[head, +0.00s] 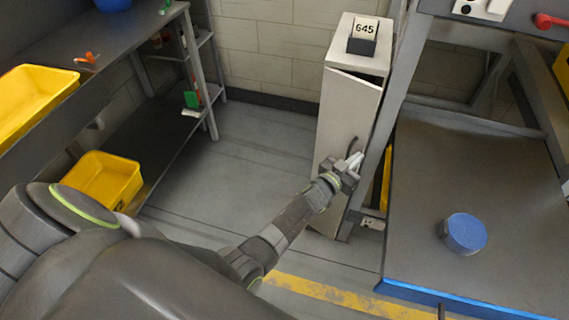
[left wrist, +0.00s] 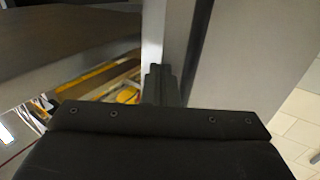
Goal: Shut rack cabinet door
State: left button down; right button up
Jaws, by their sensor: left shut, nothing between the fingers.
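The rack cabinet (head: 358,35) is a tall, narrow, light-grey cabinet against the back wall. Its door (head: 343,115) stands slightly ajar, with a dark gap along the top under the cabinet's top edge. A dark curved handle (head: 353,143) is on the door. My left gripper (head: 357,159) is shut and empty, at the right part of the door just below the handle; I cannot tell whether it touches. In the left wrist view the dark fingers (left wrist: 156,84) are close to a pale upright panel, perhaps the door. My right gripper is not in view.
A grey metal table (head: 470,190) with a blue round object (head: 464,233) stands close right of the cabinet, its upright leg beside my gripper. A shelf with a yellow bin (head: 103,179) is at left. Floor (head: 240,160) between is clear.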

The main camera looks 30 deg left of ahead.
pick_arm(q)
jog(key=b+x, duration=0.1)
jog(key=x, duration=0.3)
jog(key=shift+a, duration=0.1)
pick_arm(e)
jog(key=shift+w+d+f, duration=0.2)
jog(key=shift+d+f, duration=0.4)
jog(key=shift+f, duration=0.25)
pick_arm(q)
jog(key=shift+s, duration=0.1)
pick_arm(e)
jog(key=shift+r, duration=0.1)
